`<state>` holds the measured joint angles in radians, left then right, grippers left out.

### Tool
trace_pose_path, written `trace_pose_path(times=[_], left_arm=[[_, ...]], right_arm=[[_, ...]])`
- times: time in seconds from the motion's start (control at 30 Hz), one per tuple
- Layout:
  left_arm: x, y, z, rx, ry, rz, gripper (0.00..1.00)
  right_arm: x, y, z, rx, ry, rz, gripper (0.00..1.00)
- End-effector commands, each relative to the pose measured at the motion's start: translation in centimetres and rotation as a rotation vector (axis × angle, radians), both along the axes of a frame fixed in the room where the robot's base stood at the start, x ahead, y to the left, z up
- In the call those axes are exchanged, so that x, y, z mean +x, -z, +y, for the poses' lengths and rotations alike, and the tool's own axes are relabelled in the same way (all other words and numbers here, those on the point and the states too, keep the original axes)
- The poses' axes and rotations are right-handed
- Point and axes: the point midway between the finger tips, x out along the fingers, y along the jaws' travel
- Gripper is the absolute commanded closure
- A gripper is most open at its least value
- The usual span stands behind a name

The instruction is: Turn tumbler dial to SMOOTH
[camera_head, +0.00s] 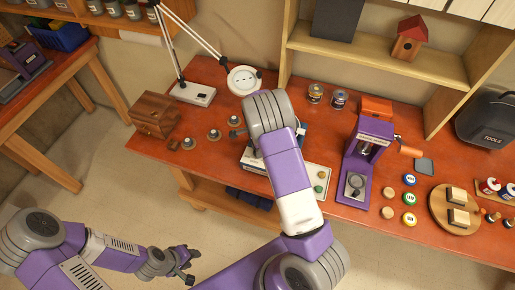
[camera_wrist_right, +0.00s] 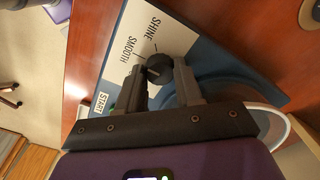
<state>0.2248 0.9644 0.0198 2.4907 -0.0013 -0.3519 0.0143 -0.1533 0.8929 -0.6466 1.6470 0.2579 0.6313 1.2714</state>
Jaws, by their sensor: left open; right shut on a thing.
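The tumbler's blue and white panel (camera_wrist_right: 200,60) fills the middle of the right wrist view, with the labels SHINE and SMOOTH (camera_wrist_right: 124,48) and a START label (camera_wrist_right: 104,102). The black dial (camera_wrist_right: 158,66) sits between the fingers of my right gripper (camera_wrist_right: 160,73), which is shut on it. I cannot tell for sure which label the dial points to. In the head view the tumbler (camera_head: 251,160) is mostly hidden under my right arm, and the dial does not show. My left gripper (camera_head: 187,265) is open and empty, out over the floor in front of the bench.
On the red-brown bench, a wooden box (camera_head: 154,114) and a lamp base (camera_head: 193,94) stand left of the tumbler. A pale tray (camera_head: 318,172) and a purple machine (camera_head: 354,190) stand to its right. A small green knob (camera_wrist_right: 113,107) lies by START.

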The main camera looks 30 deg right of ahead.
Motion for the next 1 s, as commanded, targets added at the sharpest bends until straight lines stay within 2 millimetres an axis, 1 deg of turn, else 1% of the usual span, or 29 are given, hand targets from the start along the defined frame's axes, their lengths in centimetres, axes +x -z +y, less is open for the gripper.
trace_pose_path(times=[0.17,0.2,0.33,0.37,0.57,0.67,0.77,1.0], left_arm=[[0.0,0.0,0.0,0.0,0.0,0.0,0.57],[0.0,0.0,0.0,0.0,0.0,0.0,0.57],[0.0,0.0,0.0,0.0,0.0,0.0,0.57],[0.0,0.0,0.0,0.0,0.0,0.0,0.57],[0.0,0.0,0.0,0.0,0.0,0.0,0.57],[0.0,0.0,0.0,0.0,0.0,0.0,0.57],[0.0,0.1,0.0,0.0,0.0,0.0,0.57],[0.0,0.2,0.0,0.0,0.0,0.0,0.57]], right_arm=[[0.1,-0.1,0.0,-0.001,-0.001,-0.003,0.95],[0.1,-0.1,0.0,-0.001,-0.001,-0.003,0.6],[0.1,-0.1,0.0,0.0,-0.002,-0.002,0.4],[0.1,0.0,0.0,0.0,-0.002,-0.002,0.39],[0.0,0.0,0.0,0.0,-0.002,-0.001,0.39],[0.1,-0.3,0.0,0.0,-0.002,-0.002,0.39],[0.1,-1.4,0.1,-0.001,-0.004,-0.005,0.39],[0.1,-5.5,0.1,0.0,-0.003,-0.005,0.39]])
